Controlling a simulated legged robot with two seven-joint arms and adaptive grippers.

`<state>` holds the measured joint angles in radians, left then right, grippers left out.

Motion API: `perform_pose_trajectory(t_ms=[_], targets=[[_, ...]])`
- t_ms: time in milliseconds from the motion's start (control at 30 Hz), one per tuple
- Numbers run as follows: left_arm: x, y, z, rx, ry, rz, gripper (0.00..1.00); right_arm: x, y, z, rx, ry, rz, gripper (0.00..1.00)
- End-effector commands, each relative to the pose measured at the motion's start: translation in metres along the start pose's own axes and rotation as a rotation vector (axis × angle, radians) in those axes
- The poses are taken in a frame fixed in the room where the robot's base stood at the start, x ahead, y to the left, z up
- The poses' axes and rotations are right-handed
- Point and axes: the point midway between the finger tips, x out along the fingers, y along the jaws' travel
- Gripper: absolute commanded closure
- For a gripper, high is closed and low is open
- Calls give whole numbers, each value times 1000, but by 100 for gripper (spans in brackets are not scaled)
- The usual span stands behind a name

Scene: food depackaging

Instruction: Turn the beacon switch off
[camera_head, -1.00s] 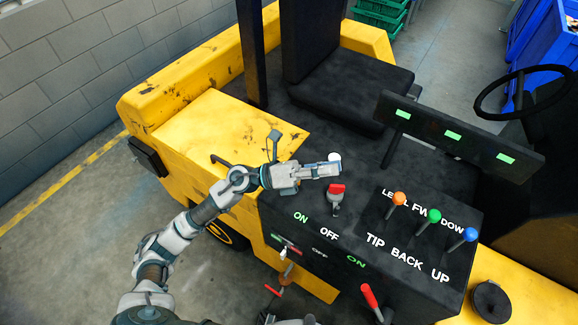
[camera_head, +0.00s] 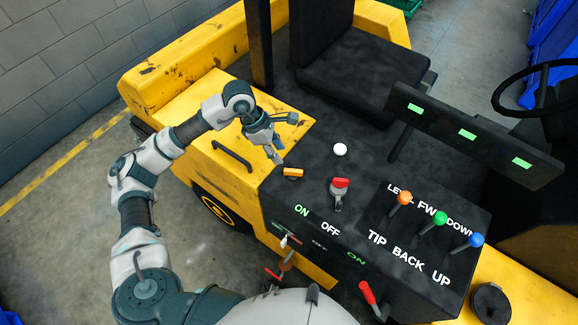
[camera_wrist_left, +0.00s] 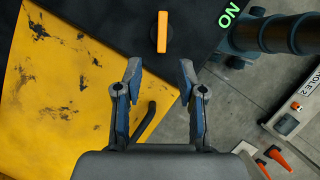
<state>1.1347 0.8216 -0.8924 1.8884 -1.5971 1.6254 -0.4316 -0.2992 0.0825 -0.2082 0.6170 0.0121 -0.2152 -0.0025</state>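An orange bar-shaped switch handle (camera_head: 293,172) sits on the black console near its left edge. It also shows in the left wrist view (camera_wrist_left: 162,32), upright in the picture, beyond the fingertips. A red-handled switch (camera_head: 340,184) stands to its right, above the white OFF label (camera_head: 330,229). I cannot tell from any label which one is the beacon switch. My left gripper (camera_head: 277,152) is just behind the orange handle, apart from it. In the left wrist view its two blue fingers (camera_wrist_left: 160,76) are spread with nothing between them. My right gripper is not in view.
A white round knob (camera_head: 340,149) lies right of the gripper. Orange (camera_head: 402,199), green (camera_head: 438,219) and blue (camera_head: 474,240) levers stand on the right of the console. A black handle (camera_head: 231,155) is on the yellow body (camera_head: 215,120). A seat (camera_head: 360,80) is behind.

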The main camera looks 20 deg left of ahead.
Motion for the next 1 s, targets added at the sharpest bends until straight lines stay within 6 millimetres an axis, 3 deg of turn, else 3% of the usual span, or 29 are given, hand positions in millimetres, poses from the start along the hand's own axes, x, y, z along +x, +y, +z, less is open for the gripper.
perform_pose_trajectory(t_ms=[200, 400, 833, 1000], targets=[[51, -2, 2, 2, 0, -4, 60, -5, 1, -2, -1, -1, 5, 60], [81, 0, -1, 1, -4, -3, 60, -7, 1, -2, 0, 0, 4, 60], [94, 0, -1, 2, -4, -1, 60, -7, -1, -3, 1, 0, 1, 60], [94, -1, 1, 3, -2, -1, 100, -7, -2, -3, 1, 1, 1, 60]])
